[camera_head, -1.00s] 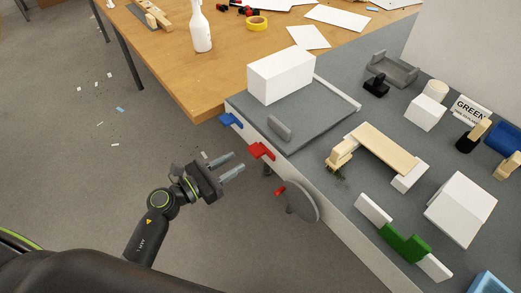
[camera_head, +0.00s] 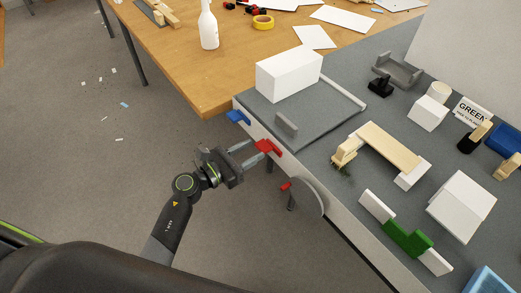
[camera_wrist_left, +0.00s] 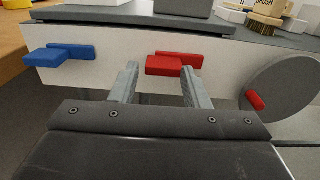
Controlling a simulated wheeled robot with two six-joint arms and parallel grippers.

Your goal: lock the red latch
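The red latch (camera_head: 267,148) sits on the white side edge of the grey model table, and it also shows in the left wrist view (camera_wrist_left: 174,64). Its bar lies level, with a block standing out toward me. My left gripper (camera_head: 253,153) is open, its two fingers pointing at the latch. In the left wrist view the fingers (camera_wrist_left: 158,85) stand apart, one on each side of the red block. I cannot tell whether they touch it. My right gripper is not in view.
A blue latch (camera_head: 238,117) sits left of the red one, and it shows in the wrist view (camera_wrist_left: 60,54). A grey disc with a red handle (camera_head: 309,198) hangs to the right. A wooden table (camera_head: 190,70) stands behind. The floor at left is mostly clear.

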